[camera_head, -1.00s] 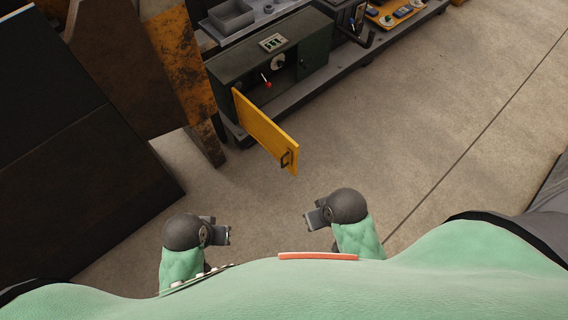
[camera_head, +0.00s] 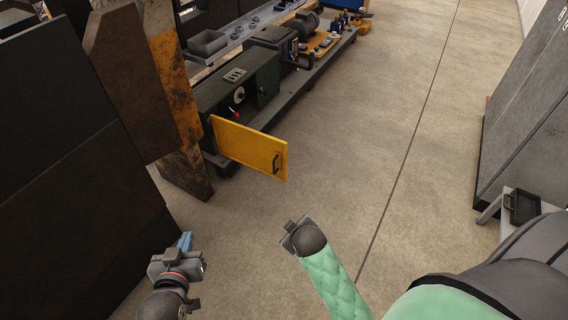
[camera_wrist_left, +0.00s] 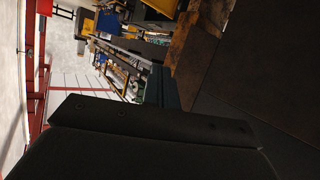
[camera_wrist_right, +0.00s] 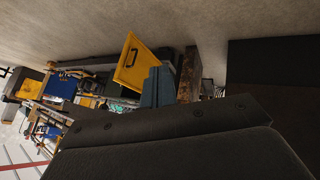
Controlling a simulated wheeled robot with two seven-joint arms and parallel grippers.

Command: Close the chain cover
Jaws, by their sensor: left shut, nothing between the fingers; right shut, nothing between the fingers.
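The chain cover is a yellow panel (camera_head: 249,149) with a dark handle (camera_head: 277,164) near its right end. It stands swung open from the dark green machine housing (camera_head: 222,100), whose front shows a red knob. The cover also shows in the right wrist view (camera_wrist_right: 132,62). My left gripper (camera_head: 186,242), with blue fingers, is shut and empty, below and left of the cover. My right gripper (camera_head: 289,226) is below the handle, apart from it; its fingers are largely hidden in the head view. The right wrist view shows its blue fingers (camera_wrist_right: 158,87) together and empty, in front of the cover.
A rusty upright post (camera_head: 180,110) and dark panels (camera_head: 60,180) stand close on the left. The machine line with a grey bin (camera_head: 208,43) runs to the back. Open concrete floor (camera_head: 380,130) lies right of the cover. A grey cabinet (camera_head: 530,110) stands at far right.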

